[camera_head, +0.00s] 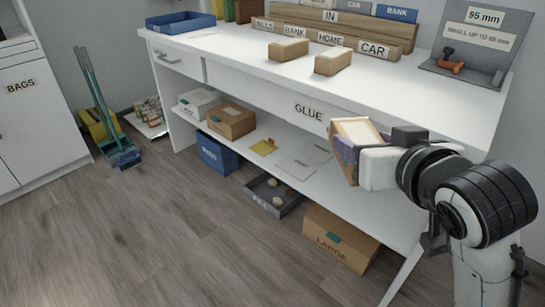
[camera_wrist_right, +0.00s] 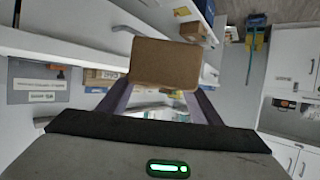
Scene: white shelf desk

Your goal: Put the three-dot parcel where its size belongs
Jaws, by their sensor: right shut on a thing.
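My right gripper (camera_head: 350,148) is shut on a parcel (camera_head: 357,131), a small brown cardboard box with a pale top. It is held in the air in front of the desk's right part, near the GLUE drawer. In the right wrist view the parcel (camera_wrist_right: 165,64) sits between the purple fingers of the right gripper (camera_wrist_right: 164,92). No dots can be made out on it. Two more small parcels, one (camera_head: 288,50) and another (camera_head: 333,61), rest on the desk top (camera_head: 240,58). A box marked LARGE (camera_head: 340,240) is on the floor under the desk. My left gripper is not in view.
The lower shelf (camera_head: 290,162) holds a white box (camera_head: 198,103), a brown box (camera_head: 232,120) and papers. A blue bin (camera_head: 217,152) and a grey tray (camera_head: 272,196) are below it. A 95 mm gauge board (camera_head: 478,42) stands on the desk's right. Open floor lies in front.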

